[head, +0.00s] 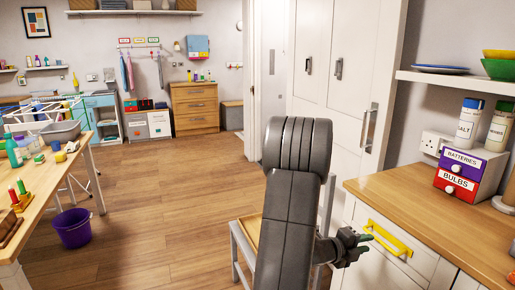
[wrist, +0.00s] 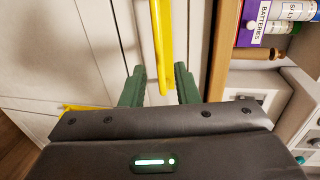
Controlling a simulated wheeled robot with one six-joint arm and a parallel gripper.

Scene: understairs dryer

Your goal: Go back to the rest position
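My gripper (head: 364,240) is at the front of the white drawer unit on the right, close to its yellow handle (head: 387,239). In the wrist view my gripper (wrist: 159,78) has its two green fingers spread apart. The end of the yellow handle (wrist: 162,45) shows in the gap between them, with space on both sides. Nothing is held. The exact depth between fingertips and handle cannot be told.
The wooden counter (head: 437,209) is just right of my gripper and carries the batteries and bulbs boxes (head: 466,173). A white cupboard (head: 340,90) stands behind my arm. A workbench (head: 50,188) and purple bucket (head: 72,228) are left. The middle floor is clear.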

